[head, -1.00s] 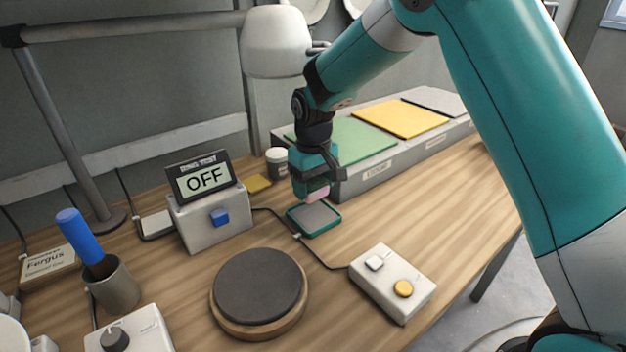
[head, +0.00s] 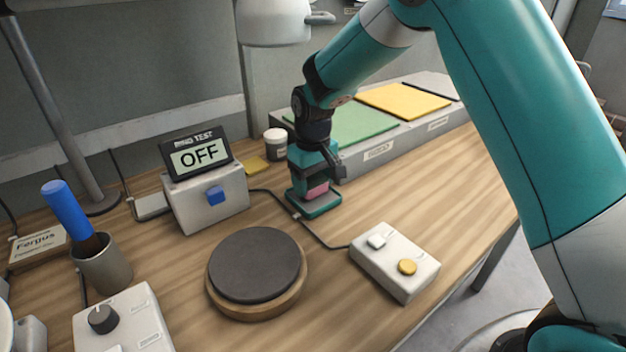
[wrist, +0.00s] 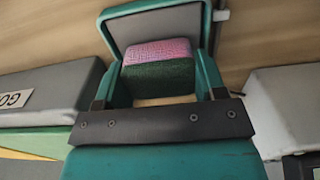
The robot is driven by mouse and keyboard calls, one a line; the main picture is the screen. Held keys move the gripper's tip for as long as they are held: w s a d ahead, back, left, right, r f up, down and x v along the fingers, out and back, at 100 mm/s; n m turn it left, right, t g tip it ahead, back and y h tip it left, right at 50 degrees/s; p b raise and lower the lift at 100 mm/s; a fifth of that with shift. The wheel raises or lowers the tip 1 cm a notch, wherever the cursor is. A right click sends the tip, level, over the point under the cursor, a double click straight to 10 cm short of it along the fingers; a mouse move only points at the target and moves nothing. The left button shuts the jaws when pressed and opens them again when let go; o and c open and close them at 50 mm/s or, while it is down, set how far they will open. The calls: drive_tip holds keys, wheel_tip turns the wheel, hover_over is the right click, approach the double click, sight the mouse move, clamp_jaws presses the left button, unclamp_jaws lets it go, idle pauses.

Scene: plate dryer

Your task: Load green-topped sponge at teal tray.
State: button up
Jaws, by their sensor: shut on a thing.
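My gripper (head: 316,188) points down at the small teal tray (head: 322,209), at its back part. It is shut on the sponge, whose pink side (head: 317,190) shows between the fingers. In the wrist view, the sponge (wrist: 158,67) shows a pink checked face and a dark green face between my fingers. The teal tray (wrist: 108,32) with its grey inside lies just beyond the sponge there. The sponge is over or in the tray; I cannot tell whether it touches the tray's floor. My gripper hides much of the tray in the head view.
A grey box (head: 208,197) with an OFF display (head: 198,157) stands left of the tray. A dark round pad (head: 256,264) and a button box (head: 394,262) are in front. A long grey bench (head: 412,128) with coloured panels runs behind. A cable passes beside the tray.

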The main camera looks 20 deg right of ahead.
sight(313, 179)
drive_tip(key=shift+f, duration=0.65)
idle(1.8)
drive_tip(key=shift+r, duration=0.1)
wheel_tip(313, 179, up, 7)
drive_tip(key=p, duration=0.6)
idle(0.7)
